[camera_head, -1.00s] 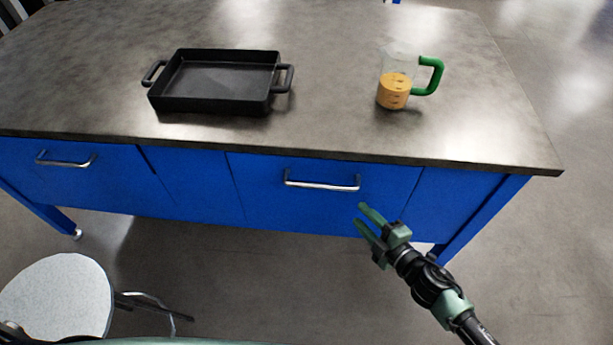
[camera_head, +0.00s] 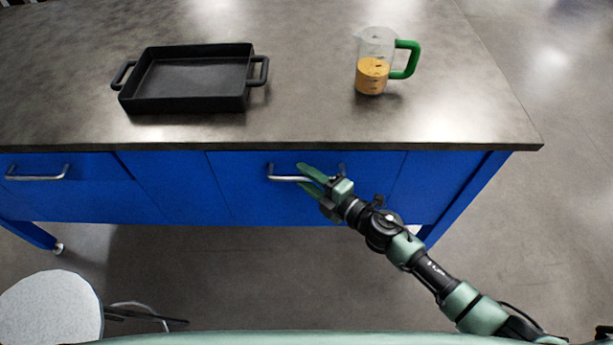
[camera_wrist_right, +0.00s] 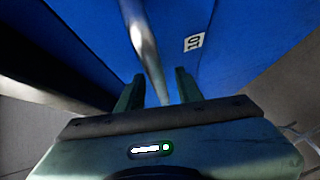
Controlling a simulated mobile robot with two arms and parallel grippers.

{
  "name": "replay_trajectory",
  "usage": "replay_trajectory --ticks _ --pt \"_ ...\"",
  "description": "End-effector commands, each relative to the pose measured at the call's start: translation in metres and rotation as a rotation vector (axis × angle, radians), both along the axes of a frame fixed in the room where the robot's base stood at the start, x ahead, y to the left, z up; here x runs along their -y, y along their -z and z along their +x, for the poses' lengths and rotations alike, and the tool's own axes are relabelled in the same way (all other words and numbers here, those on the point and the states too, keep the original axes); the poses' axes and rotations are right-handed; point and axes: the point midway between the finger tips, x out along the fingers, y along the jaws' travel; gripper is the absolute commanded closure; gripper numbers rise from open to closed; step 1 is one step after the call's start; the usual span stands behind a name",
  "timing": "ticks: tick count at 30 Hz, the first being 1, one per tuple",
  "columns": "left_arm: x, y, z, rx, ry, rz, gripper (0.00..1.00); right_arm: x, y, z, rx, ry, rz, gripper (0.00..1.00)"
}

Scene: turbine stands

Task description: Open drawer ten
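The blue drawer (camera_head: 365,165) under the right part of the tabletop is shut, its front flush with the table. A white label reading about "10" (camera_wrist_right: 194,42) shows on it in the right wrist view. Its silver bar handle (camera_head: 284,179) is horizontal, and part of it is hidden by my right gripper. My right gripper (camera_head: 304,178) is at the handle, its two green fingers apart. In the right wrist view the handle (camera_wrist_right: 143,40) runs in between the open fingers (camera_wrist_right: 158,84); contact cannot be told. My left gripper is not in view.
A black pan (camera_head: 190,82) and a clear jug with orange contents and a green handle (camera_head: 373,72) stand on the grey tabletop (camera_head: 300,115). Another drawer handle (camera_head: 37,177) is at the left. A round grey stool (camera_head: 50,308) stands at lower left.

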Motion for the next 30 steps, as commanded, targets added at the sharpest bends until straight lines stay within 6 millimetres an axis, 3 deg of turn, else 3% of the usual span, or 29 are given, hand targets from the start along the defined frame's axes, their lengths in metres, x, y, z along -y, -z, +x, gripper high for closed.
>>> replay_trajectory --ticks 4,8,9,30 --pt "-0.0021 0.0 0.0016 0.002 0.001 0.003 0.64 0.0001 0.0002 -0.0001 0.0 0.0 0.0 0.64" --pt "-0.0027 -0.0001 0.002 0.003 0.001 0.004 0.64 0.0003 0.0002 -0.0002 -0.001 0.0 0.001 0.97" --pt "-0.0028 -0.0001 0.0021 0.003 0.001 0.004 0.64 0.0003 0.0002 -0.0002 -0.001 0.001 0.0 1.0" --pt "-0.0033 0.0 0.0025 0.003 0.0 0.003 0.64 0.0007 0.0006 -0.0003 -0.001 0.001 0.0 1.0"
